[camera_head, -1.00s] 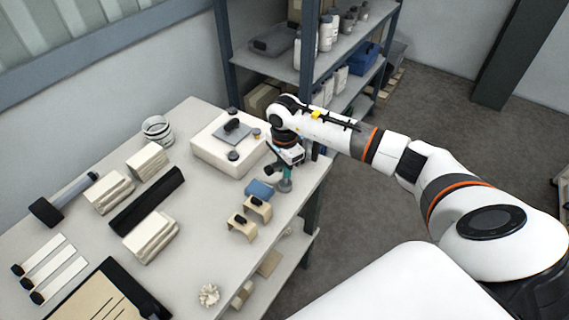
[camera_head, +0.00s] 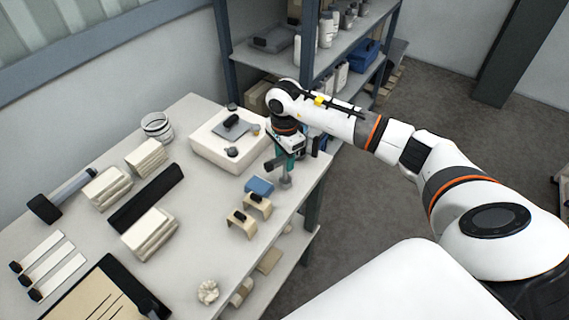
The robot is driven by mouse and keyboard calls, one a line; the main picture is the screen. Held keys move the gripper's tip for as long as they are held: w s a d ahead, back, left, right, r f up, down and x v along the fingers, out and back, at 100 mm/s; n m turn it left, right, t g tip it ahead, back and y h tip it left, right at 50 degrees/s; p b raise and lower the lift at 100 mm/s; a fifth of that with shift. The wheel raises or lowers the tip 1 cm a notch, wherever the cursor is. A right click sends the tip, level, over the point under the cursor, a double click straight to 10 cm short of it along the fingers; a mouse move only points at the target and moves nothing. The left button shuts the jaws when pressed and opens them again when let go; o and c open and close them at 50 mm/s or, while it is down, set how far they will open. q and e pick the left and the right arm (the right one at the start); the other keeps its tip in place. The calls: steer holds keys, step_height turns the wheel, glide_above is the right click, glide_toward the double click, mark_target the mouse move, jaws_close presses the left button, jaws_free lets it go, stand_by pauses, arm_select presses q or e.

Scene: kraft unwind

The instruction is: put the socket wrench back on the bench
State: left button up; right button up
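My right gripper (camera_head: 290,152) points down over the right edge of the bench (camera_head: 205,262). A small tool with teal and dark grey parts (camera_head: 286,181) is right below it, with its light grey lower end at the bench top near the edge. It may be the socket wrench, but it is too small and too covered to be sure. The wrist hides the fingertips, so I cannot tell whether they are shut on it. My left gripper is not in view.
A blue box (camera_head: 260,186) and two tan brackets (camera_head: 257,205) stand close in front. A white block (camera_head: 222,150) with small parts is behind left. Cloth stacks (camera_head: 148,235), a black bar (camera_head: 146,198) and a jar (camera_head: 157,127) lie further left. A shelf rack (camera_head: 330,55) stands behind.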

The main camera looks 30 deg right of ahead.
step_height(320, 180, up, 10)
steer(key=b, duration=0.2)
steer(key=shift+f+b, duration=0.2)
steer(key=shift+b, duration=0.2)
